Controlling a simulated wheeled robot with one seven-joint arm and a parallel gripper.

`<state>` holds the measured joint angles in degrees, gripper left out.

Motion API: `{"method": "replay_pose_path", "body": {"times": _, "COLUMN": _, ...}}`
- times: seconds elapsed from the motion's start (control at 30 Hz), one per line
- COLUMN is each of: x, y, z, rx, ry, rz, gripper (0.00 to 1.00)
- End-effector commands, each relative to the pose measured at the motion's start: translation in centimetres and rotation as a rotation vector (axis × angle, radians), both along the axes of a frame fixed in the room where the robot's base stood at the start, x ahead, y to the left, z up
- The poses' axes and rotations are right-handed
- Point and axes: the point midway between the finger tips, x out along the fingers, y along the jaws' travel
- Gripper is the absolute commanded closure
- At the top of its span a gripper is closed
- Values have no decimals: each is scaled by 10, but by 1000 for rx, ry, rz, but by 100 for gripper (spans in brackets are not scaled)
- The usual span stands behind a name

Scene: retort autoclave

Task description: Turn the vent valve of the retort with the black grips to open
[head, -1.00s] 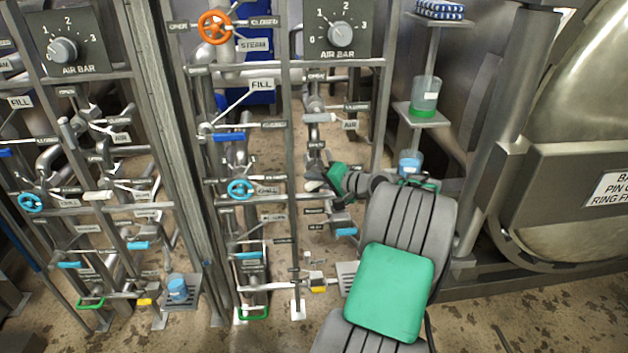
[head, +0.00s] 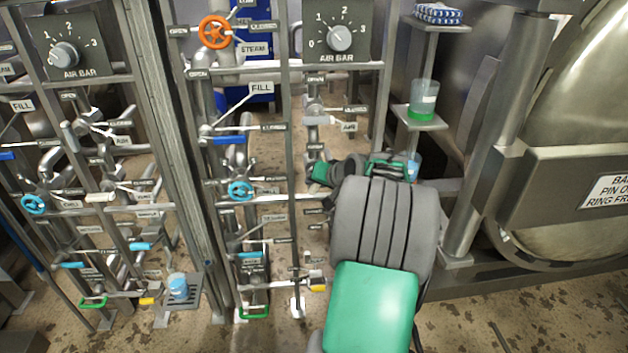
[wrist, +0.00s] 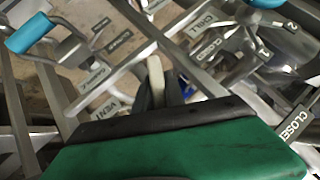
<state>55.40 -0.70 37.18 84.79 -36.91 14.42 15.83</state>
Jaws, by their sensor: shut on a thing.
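My gripper (head: 313,170) is at the pipework of the right-hand rack, below the AIR label. In the wrist view, its dark fingers (wrist: 160,88) are shut around a cream-coloured lever grip (wrist: 155,74). A VENT label (wrist: 106,108) is close to the left of the fingers. In the head view my wrist and forearm hide this lever. The left rack has a similar cream lever (head: 100,197). I cannot make out black grips in either view.
The right rack carries an orange STEAM wheel (head: 215,32), a blue wheel (head: 240,191) and a blue lever (head: 229,139). An upright post and a shelf with a green-based beaker (head: 424,100) stand close to the right of my wrist. A CLOSED label (wrist: 296,122) is near my gripper.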

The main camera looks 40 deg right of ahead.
Motion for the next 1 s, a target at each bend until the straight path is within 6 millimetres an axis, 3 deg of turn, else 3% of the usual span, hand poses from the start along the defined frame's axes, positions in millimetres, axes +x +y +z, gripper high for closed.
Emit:
{"method": "replay_pose_path", "body": {"times": 0.5, "x": 1, "y": -1, "z": 0, "rx": -346, "ry": 228, "rz": 5, "gripper": 100}}
{"method": "replay_pose_path", "body": {"times": 1.0, "x": 0, "y": -3, "z": 0, "rx": -446, "ry": 297, "rz": 3, "gripper": 100}}
